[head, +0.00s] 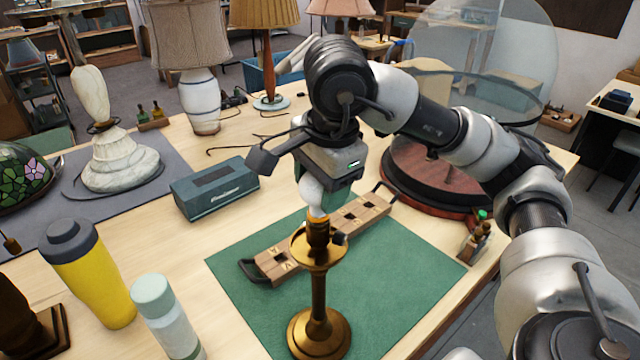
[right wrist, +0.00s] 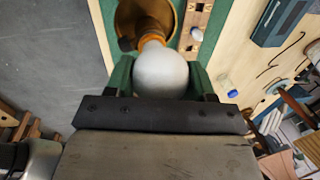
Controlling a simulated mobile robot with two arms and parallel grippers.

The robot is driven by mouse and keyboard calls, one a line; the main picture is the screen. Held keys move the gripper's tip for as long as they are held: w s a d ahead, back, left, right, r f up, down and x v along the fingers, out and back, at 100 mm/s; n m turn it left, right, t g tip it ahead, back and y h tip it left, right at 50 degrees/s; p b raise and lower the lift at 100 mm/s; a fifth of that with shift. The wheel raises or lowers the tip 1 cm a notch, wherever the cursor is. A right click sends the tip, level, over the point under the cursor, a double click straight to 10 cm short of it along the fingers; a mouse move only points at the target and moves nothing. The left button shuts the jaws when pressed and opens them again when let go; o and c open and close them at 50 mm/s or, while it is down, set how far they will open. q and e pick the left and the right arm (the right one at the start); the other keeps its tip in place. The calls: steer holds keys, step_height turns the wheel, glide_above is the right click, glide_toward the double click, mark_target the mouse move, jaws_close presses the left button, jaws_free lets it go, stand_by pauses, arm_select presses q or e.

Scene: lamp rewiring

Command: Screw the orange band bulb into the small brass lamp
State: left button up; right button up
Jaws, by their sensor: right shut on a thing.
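The small brass lamp (head: 318,290) stands upright on the green mat (head: 400,280), its socket at the top. My right gripper (head: 314,190) is shut on the white bulb (head: 312,196) directly above the lamp. The bulb's orange band (head: 318,217) shows just over the socket. In the right wrist view the bulb (right wrist: 161,73) sits between the two green fingers, and its orange band (right wrist: 151,41) points at the brass cup (right wrist: 130,20). The base of the bulb is at the socket mouth; I cannot tell how far it is in. My left gripper is not in view.
A wooden bulb rack (head: 365,214) lies behind the lamp. A blue-grey box (head: 214,188) stands left of the mat. A yellow bottle (head: 92,280) and a pale bottle (head: 168,320) stand at the front left. A glass dome on a round base (head: 425,180) is at right.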

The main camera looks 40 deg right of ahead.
steer(key=m, duration=0.2)
steer(key=shift+r+m+h, duration=0.1)
steer(key=shift+m+h, duration=0.2)
steer(key=shift+m, duration=0.1)
steer(key=shift+s+m+p, duration=0.1)
steer(key=shift+m+p, duration=0.45)
steer(key=shift+m, duration=0.35)
steer(key=shift+r+m+h+p, duration=0.1)
steer(key=shift+m+h+p, duration=0.3)
steer(key=shift+m, duration=0.5)
steer(key=m+p, duration=0.1)
steer(key=m, duration=0.1)
steer(key=shift+m+g+p, duration=0.3)
steer(key=shift+p, duration=0.05)
steer(key=shift+a+m+h+p, duration=0.1)
steer(key=shift+m+h+p, duration=0.35)
steer(key=shift+m, duration=0.75)
steer(key=shift+f+m+g+p, duration=0.25)
steer(key=shift+m+g+p, duration=0.05)
steer(key=shift+m, duration=0.6)
steer(key=shift+s, duration=0.1)
